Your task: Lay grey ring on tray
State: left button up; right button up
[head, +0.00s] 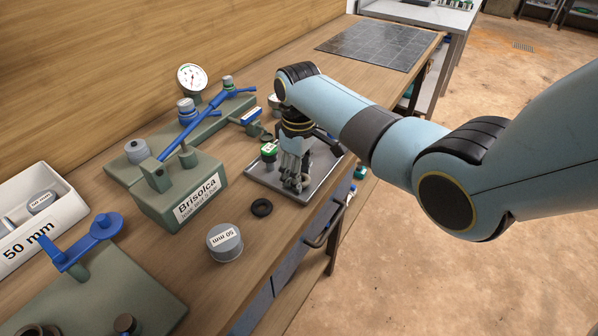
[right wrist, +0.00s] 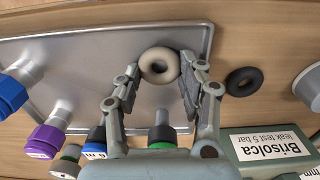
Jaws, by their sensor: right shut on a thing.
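The grey ring (right wrist: 160,65) is pale and shows between the fingertips of my right gripper (right wrist: 155,92) in the right wrist view. My right gripper is shut on it. The ring is over the right end of the metal tray (right wrist: 110,62); I cannot tell whether it touches the tray. In the head view the gripper (head: 295,182) points down over the tray (head: 262,180) and hides the ring there. My left gripper is in neither view.
A black ring (head: 261,207) lies on the bench outside the tray, near a grey 50 mm cap (head: 225,243). Several coloured fittings, one green-topped (head: 269,150), stand along the tray's edge. The green Brisolca test block (head: 180,195) stands to the left. A dark tiled mat (head: 375,42) lies far back.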

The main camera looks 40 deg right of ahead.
jog(key=shift+f, duration=0.1)
jog(key=o, duration=0.5)
notch_tip(320, 180, up, 12)
jog(key=shift+r+p, duration=0.15)
jog(key=shift+p, duration=0.15)
jog(key=shift+s, duration=0.1)
dwell(0.5)
